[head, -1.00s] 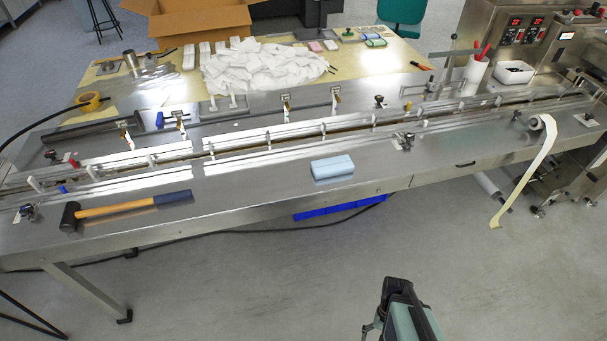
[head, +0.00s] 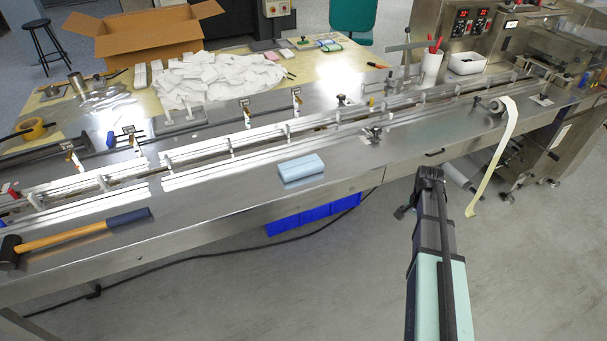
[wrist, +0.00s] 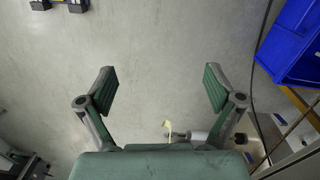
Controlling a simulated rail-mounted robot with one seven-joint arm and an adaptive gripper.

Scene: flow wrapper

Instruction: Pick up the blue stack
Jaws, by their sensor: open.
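The blue stack (head: 301,170) is a small light-blue block lying on the steel table near its front edge, in the middle of the head view. It does not show in the wrist view. My gripper (wrist: 160,88) is open and empty in the wrist view, its two green-padded fingers wide apart above the bare floor. In the head view my arm reaches up from the bottom right, in front of the table edge. Its end is to the right of the blue stack and clearly apart from it.
A hammer (head: 75,237) lies on the table at left. A rail conveyor (head: 240,158) runs behind the blue stack. A blue crate (head: 312,212) stands below the table and shows in the wrist view (wrist: 296,42). A paper strip (head: 494,160) hangs at right.

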